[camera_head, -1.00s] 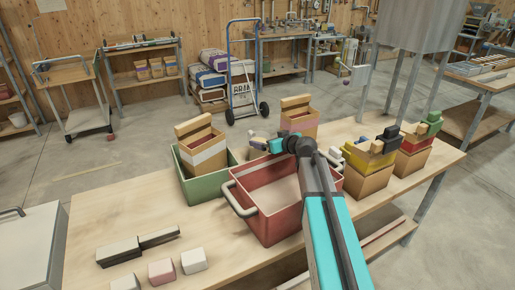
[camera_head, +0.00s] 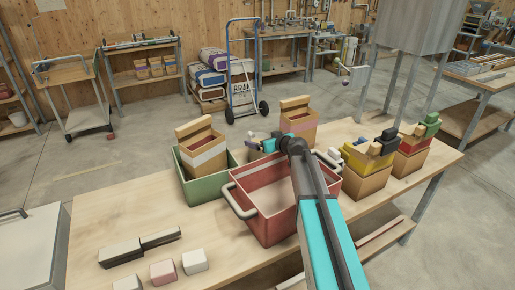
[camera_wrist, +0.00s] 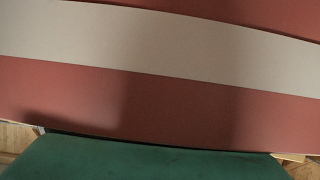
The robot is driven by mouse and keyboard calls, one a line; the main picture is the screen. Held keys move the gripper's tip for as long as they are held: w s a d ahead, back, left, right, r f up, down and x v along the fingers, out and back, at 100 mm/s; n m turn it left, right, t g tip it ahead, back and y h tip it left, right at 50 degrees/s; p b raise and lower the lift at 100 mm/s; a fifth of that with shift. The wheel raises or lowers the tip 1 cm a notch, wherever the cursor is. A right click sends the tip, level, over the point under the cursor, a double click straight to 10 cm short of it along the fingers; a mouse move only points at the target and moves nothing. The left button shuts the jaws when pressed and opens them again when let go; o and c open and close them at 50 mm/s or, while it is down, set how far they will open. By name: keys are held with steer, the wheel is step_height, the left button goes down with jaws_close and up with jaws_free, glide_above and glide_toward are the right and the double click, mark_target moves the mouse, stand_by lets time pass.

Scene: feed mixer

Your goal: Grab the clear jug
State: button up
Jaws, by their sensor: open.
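I cannot make out a clear jug in either view. My gripper (camera_head: 254,144) is small in the head view, beyond the red bin's far rim and right of the green bin (camera_head: 205,187). It looks empty, and its jaws are too small to see well. A tan box with a white band (camera_head: 207,157) stands in the green bin. The wrist view shows a close reddish surface with a pale band (camera_wrist: 160,45) and a dark green surface (camera_wrist: 150,160) along the bottom; no fingertips show there.
The red bin (camera_head: 240,207) with pale handles stands under my arm. Open boxes (camera_head: 300,125) (camera_head: 368,182) (camera_head: 410,160) stand behind and to the right. Several small blocks (camera_head: 163,272) lie at the front left. The wooden table (camera_head: 120,208) is bare at its left.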

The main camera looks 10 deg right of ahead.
steer(key=shift+x, duration=0.9)
steer(key=c, duration=2)
steer(key=shift+r, duration=0.2)
step_height(320, 180, up, 10)
steer(key=b, duration=0.1)
steer(key=shift+f+b, duration=0.15)
steer(key=shift+b, duration=0.2)
